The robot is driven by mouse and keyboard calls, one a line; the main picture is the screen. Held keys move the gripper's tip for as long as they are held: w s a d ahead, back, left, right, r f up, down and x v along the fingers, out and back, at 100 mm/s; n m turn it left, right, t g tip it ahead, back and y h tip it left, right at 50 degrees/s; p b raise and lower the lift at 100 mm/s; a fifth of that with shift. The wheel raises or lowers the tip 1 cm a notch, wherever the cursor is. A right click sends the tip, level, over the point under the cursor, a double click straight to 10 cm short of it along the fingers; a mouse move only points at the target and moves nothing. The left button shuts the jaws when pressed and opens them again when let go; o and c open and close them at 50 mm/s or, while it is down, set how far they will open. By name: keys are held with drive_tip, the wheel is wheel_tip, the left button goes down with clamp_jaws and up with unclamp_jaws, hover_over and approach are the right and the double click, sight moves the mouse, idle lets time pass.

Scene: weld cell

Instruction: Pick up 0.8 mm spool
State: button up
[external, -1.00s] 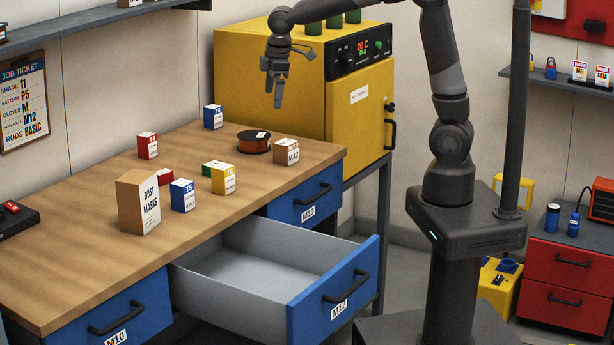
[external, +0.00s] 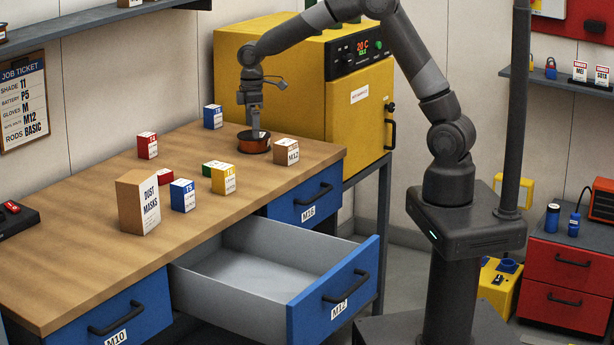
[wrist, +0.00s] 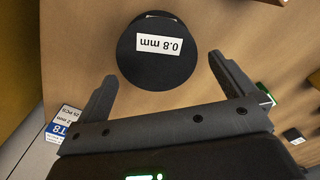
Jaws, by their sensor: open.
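The 0.8 mm spool (external: 251,146) lies flat on the wooden bench, dark on top with an orange-brown winding. In the wrist view its black top (wrist: 157,66) bears a white "0.8 mm" label. My gripper (external: 255,131) points down just above the spool in the external view. In the wrist view my gripper (wrist: 163,68) is open, with one finger at each side of the spool's near half. Neither finger visibly presses on it. The finger tips partly hide the spool in the external view.
A brown M12 box (external: 286,151) stands close right of the spool, and a blue T8 box (external: 213,117) stands behind left. The yellow oven (external: 270,75) rises behind. Several small boxes and a dust mask box (external: 139,203) stand nearer. A drawer (external: 262,270) hangs open in front.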

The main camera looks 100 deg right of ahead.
wheel_tip(320, 180, down, 5)
drive_tip(key=shift+s+d+f, duration=0.1)
drive_tip(key=shift+s+d, duration=0.05)
drive_tip(key=shift+c, duration=0.2)
drive_tip(key=c, duration=1.5)
